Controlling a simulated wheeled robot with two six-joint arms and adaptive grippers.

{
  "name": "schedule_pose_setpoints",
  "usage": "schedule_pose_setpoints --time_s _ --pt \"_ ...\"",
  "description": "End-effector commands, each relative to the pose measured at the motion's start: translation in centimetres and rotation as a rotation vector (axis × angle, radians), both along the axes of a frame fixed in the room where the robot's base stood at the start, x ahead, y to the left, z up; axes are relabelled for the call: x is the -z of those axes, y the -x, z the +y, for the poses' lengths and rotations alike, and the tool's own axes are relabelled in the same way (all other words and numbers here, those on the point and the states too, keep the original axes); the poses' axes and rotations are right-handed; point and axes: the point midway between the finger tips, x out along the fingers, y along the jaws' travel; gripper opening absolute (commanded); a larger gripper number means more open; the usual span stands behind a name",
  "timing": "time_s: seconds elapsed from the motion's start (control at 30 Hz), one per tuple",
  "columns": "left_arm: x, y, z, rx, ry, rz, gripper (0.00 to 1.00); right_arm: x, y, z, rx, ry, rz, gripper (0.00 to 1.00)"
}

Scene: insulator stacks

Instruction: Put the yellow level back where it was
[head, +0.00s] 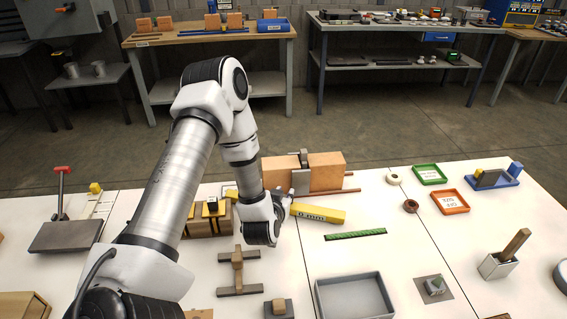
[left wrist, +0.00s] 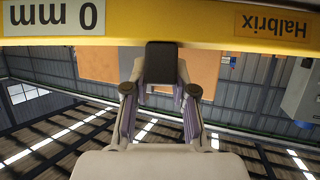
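The yellow level (head: 318,213) is a long bar over the middle of the white table, in front of the orange-brown block. Its black lettering reads "0 mm". In the left wrist view the level (left wrist: 205,27) crosses the whole top, with a "Halbrix" label and a "0 mm" label. The dark fingertip (left wrist: 160,63) of my left gripper overlaps its edge, and the fingers are closed on it. I cannot tell whether the level touches the table. My right gripper is out of view.
A grey tray (head: 354,297) and a wooden stand (head: 238,270) are in front. Green (head: 430,174) and orange (head: 450,202) trays lie to the right.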

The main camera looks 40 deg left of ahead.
Motion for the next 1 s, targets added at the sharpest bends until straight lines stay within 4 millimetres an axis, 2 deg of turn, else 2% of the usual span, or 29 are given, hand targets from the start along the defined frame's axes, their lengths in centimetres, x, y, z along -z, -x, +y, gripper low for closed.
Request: schedule_pose_setpoints --time_s 0.23,0.37,0.47,0.7,0.8,1.0 --pt "-0.1 0.0 0.0 0.000 0.000 -0.001 0.00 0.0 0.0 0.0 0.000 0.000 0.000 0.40" --pt "-1.1 -0.1 0.0 -0.001 0.001 -0.004 0.00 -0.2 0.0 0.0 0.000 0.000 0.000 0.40" --pt "-2.8 -0.1 0.0 -0.002 0.003 -0.006 0.00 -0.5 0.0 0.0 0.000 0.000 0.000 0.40" --pt "-8.6 -0.1 0.0 -0.002 0.002 -0.007 0.00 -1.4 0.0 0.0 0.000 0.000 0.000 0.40" --pt "-9.8 0.0 0.0 -0.002 0.000 -0.003 0.00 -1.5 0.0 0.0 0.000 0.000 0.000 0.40" --pt "-10.4 0.0 0.0 0.000 0.000 -0.001 0.00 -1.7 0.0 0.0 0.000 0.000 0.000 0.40"
